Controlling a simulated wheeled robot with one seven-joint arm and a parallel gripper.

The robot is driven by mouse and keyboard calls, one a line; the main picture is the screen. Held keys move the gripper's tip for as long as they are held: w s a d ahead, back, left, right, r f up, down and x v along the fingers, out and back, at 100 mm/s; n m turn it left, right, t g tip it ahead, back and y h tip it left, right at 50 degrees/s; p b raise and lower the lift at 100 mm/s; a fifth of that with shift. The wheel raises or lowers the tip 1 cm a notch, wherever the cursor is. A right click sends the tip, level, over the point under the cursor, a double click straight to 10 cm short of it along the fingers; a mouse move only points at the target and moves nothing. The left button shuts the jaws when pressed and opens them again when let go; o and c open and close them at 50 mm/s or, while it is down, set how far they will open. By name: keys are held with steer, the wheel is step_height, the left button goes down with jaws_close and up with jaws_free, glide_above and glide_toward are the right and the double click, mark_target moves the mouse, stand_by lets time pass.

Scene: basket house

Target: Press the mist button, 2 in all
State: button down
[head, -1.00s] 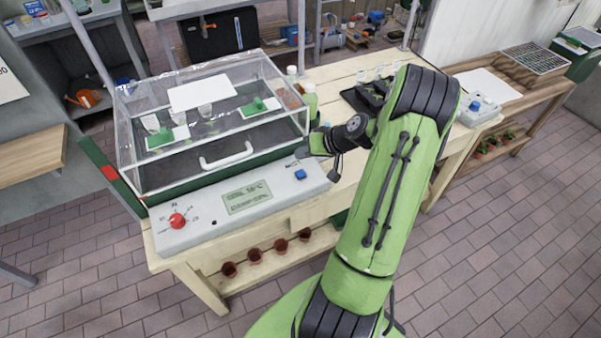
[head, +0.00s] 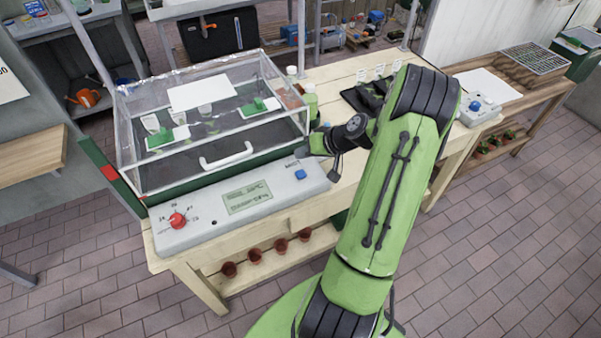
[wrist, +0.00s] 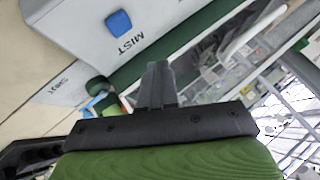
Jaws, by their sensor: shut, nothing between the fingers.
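The mist button (head: 300,174) is a small blue square button at the right end of the pale control panel (head: 205,211) in front of the clear propagator box. In the wrist view, the blue button (wrist: 119,22) sits at the top left, with the word MIST printed beside it. My gripper (head: 303,152) is near the panel's back right corner, just behind the button and apart from it. The wrist view shows its dark fingers (wrist: 157,72) together and empty, pointing towards the panel's edge.
The panel also has a red dial (head: 178,220) and a display (head: 247,197), too small to read surely. The clear lidded box (head: 215,140) stands behind it. Bottles (head: 310,100) stand right of the box. A white unit (head: 481,110) with another blue button is farther right.

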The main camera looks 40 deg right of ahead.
mark_target(304, 174)
step_height(304, 174, up, 4)
steer(key=shift+f, duration=0.1)
stand_by(0.4)
steer(key=shift+f, duration=0.1)
step_height(304, 174, down, 9)
steer(key=b, duration=0.6)
steer(key=shift+b, duration=0.3)
stand_by(1.5)
steer(key=shift+f+b, duration=0.25)
steer(key=shift+b, duration=0.15)
